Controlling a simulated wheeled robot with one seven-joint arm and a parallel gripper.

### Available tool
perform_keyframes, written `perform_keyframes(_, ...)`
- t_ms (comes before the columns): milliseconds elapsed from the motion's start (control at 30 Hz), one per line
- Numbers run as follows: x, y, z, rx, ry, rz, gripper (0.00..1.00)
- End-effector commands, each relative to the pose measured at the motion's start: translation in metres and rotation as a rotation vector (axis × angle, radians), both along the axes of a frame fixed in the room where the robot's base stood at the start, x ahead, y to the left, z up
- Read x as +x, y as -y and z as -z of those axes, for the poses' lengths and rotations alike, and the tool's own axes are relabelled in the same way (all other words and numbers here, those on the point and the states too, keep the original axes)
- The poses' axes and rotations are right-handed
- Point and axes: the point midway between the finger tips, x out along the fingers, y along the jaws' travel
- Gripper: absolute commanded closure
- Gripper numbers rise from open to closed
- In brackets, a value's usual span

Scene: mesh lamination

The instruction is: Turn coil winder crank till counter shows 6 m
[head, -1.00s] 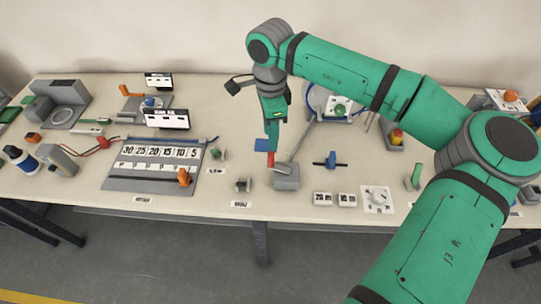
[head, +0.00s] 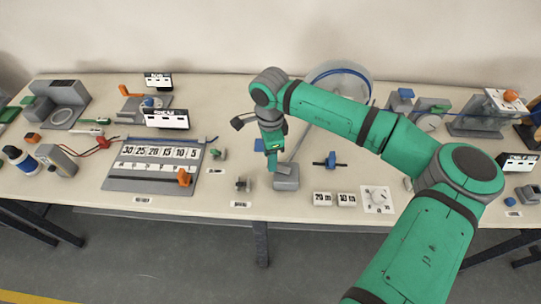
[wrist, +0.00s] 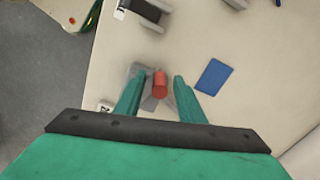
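My gripper (head: 272,163) points down over a grey block (head: 286,178) near the table's front edge. In the wrist view my gripper (wrist: 159,78) is open, with a finger on each side of a red upright grip (wrist: 160,86) and gaps beside it. The red grip is hidden behind the fingers in the head view. An orange knob (head: 511,95) on a white plate stands at the far right, beside a dark spool (head: 536,133) cut by the picture edge. I cannot tell for sure which is the winder crank. A dark display (head: 518,162) there is too small to read.
A blue square (wrist: 214,76) lies right of the fingers in the wrist view. A numbered board (head: 150,183) is at left.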

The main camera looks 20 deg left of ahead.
Motion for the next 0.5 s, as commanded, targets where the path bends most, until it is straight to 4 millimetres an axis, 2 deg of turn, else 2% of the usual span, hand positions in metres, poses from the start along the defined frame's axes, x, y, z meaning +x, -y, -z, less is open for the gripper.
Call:
perform_keyframes(100, 0.0002, 0.0003, -0.0002, 0.000, 0.000, 0.001, 0.67)
perform_keyframes(233, 0.0001, 0.0003, -0.0003, 0.000, 0.000, 0.001, 0.98)
perform_keyframes(500, 0.0008, 0.0003, -0.0005, 0.000, 0.000, 0.010, 1.00)
